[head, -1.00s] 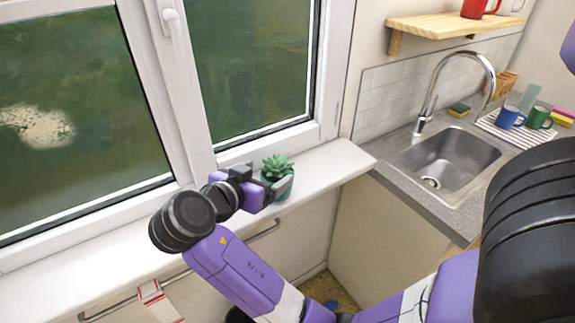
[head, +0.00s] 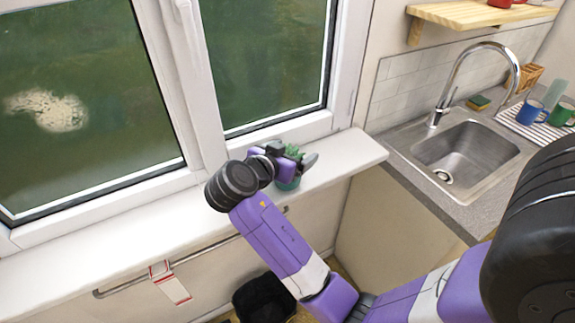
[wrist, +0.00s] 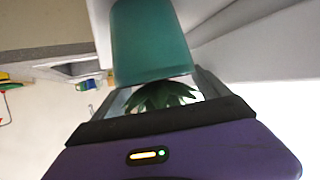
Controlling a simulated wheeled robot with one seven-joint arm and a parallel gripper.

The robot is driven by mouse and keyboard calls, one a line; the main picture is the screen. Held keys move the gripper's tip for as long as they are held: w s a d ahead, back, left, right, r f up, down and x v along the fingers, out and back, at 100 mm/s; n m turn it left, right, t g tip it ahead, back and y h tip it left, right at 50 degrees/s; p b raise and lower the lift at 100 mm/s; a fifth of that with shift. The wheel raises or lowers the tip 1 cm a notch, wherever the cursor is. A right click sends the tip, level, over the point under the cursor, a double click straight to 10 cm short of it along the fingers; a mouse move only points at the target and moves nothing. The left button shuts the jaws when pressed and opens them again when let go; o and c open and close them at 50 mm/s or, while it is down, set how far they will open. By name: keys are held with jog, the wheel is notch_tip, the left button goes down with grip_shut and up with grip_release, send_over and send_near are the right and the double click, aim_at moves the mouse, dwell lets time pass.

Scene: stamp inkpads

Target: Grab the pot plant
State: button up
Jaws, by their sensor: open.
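The pot plant is a green succulent in a teal pot. In the head view the pot plant (head: 289,181) stands on the white windowsill, partly hidden by my gripper. My gripper (head: 295,157) is at the plant, with its fingers open around the leafy top. In the wrist view the teal pot (wrist: 150,42) shows large at the top centre. Its dark green leaves (wrist: 160,95) lie between the two spread fingers of my gripper (wrist: 163,88). I cannot tell whether either finger touches the plant.
The windowsill (head: 90,259) is clear to the left of the plant. The window (head: 265,60) stands close behind my gripper. A rail with a red and white towel (head: 170,283) runs below the sill. A black bin (head: 263,299) stands below. A sink (head: 465,150) is at the right.

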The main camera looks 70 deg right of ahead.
jog(key=shift+c, duration=0.3)
grip_shut()
